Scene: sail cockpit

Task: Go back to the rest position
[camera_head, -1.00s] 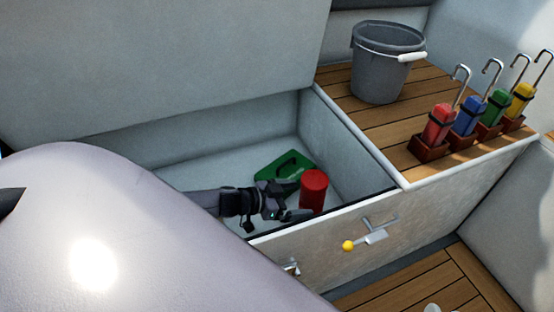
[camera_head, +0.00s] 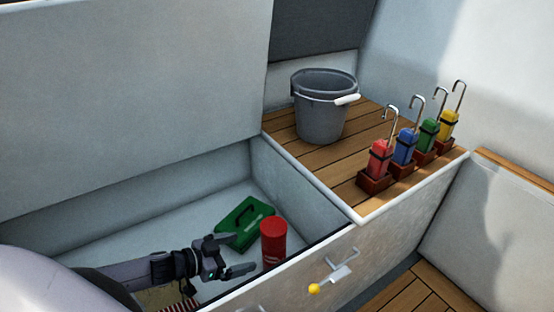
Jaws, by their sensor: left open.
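My left gripper (camera_head: 238,256) is over the open locker (camera_head: 130,235), its jaws apart and empty. It is just left of a red cylinder (camera_head: 273,243) that stands upright on the locker floor. My left arm comes in from the lower left and hides part of the locker. My right gripper does not show.
The raised lid (camera_head: 130,100) stands behind the locker. A grey bucket (camera_head: 321,115) and several colored handles with metal hooks, one of them red (camera_head: 380,157), stand on the slatted wooden top.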

